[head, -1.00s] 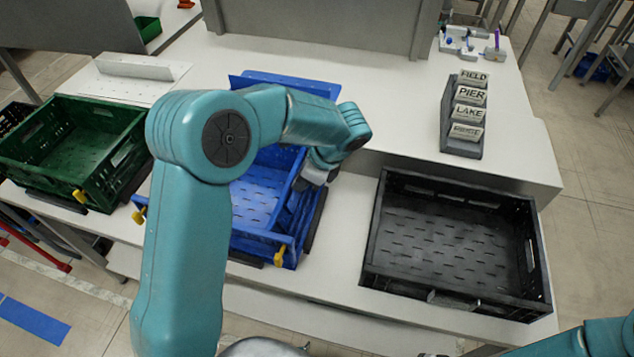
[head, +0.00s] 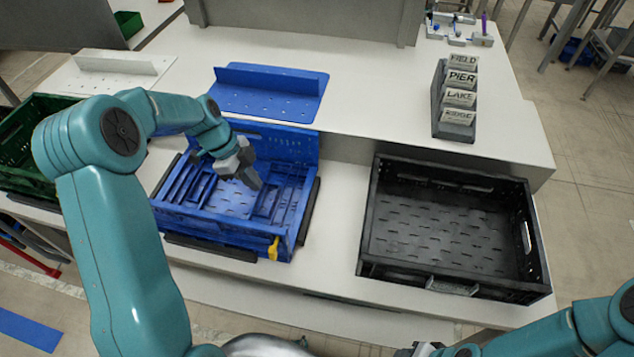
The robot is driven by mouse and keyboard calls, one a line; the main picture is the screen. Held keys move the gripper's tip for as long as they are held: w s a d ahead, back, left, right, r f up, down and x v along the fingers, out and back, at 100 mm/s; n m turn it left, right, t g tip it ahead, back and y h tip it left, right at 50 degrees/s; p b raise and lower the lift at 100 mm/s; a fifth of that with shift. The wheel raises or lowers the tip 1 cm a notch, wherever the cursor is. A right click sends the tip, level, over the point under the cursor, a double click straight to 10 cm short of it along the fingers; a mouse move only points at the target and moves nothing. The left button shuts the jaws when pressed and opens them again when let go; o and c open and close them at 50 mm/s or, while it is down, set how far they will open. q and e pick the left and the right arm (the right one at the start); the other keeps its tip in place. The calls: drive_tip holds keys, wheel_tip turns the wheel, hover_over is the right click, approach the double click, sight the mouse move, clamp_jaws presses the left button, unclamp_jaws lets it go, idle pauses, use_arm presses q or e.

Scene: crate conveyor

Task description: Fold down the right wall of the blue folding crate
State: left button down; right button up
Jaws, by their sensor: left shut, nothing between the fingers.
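The blue folding crate (head: 296,222) stands on the white bench left of centre. Its back wall (head: 295,146) is upright. Its right wall (head: 280,200) lies folded inward, low over the crate floor. The left wall (head: 186,184) also seems to lie folded inward. The front wall (head: 205,222) seems low, with a yellow latch (head: 273,248) at its right end. My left gripper (head: 254,182) is shut and empty, over the crate's inside; I cannot tell whether it touches the folded panel. My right gripper (head: 422,349) shows only in part at the bottom edge, its jaws unclear.
A black crate (head: 367,240) stands to the right and a green crate (head: 20,190) to the left. A blue perforated panel (head: 300,87) lies behind the blue crate. A rack of labelled cards (head: 440,110) stands at the back right. Bare bench separates the blue and black crates.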

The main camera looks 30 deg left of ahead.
sight(257, 198)
use_arm(q)
drive_tip(key=f+h+b, duration=0.1)
drive_tip(key=a+f+h+b, duration=0.1)
drive_tip(key=b, duration=0.1)
drive_tip(key=f+b, duration=0.1)
drive_tip(key=f, duration=0.1)
drive_tip(key=shift+s+a+t+h+b, duration=0.2)
drive_tip(key=shift+a+t+h+b, duration=0.1)
drive_tip(key=shift+a+h+b, duration=0.1)
drive_tip(key=shift+a+f+b, duration=0.15)
drive_tip(key=shift+f+b, duration=0.35)
drive_tip(key=shift+b, duration=0.55)
drive_tip(key=shift+r, duration=0.1)
